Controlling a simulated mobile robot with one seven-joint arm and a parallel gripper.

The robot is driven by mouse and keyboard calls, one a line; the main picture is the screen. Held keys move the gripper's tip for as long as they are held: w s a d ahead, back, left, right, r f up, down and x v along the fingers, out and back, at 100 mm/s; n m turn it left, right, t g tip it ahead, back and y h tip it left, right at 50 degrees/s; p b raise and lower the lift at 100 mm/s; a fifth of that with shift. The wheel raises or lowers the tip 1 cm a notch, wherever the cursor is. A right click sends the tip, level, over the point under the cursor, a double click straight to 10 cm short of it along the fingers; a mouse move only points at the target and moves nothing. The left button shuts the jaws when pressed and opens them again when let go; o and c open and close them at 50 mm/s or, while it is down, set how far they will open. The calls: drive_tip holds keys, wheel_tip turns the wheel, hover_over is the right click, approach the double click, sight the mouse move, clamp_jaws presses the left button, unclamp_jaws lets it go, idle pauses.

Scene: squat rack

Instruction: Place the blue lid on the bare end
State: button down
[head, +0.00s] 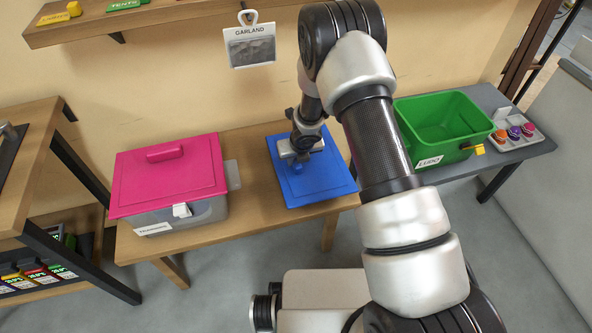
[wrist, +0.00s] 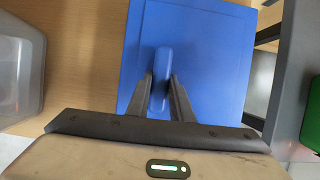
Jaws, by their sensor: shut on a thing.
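The blue lid (head: 325,182) is a flat square panel with a raised handle, at the right end of the wooden table in the head view. My gripper (head: 298,163) is above it, pointing down. In the wrist view my gripper (wrist: 160,95) is shut on the blue handle, one finger on each side. The lid fills the middle of the wrist view (wrist: 215,55). I cannot tell whether it rests on the tabletop or hangs just above it. The wooden table (head: 250,222) shows bare wood between the lid and a clear box with a pink lid.
The clear box (head: 200,213) with its pink lid (head: 165,178) stands at the table's left end. A green open bin (head: 440,125) and a tray of small coloured items (head: 515,132) are on the grey table at right. A GARLAND sign (head: 250,48) hangs above.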

drive_tip(key=shift+f+b, duration=0.7)
drive_tip(key=shift+f, duration=0.65)
drive_tip(key=shift+f, duration=0.2)
drive_tip(key=c, duration=1.6)
unclamp_jaws()
drive_tip(key=shift+o, duration=0.2)
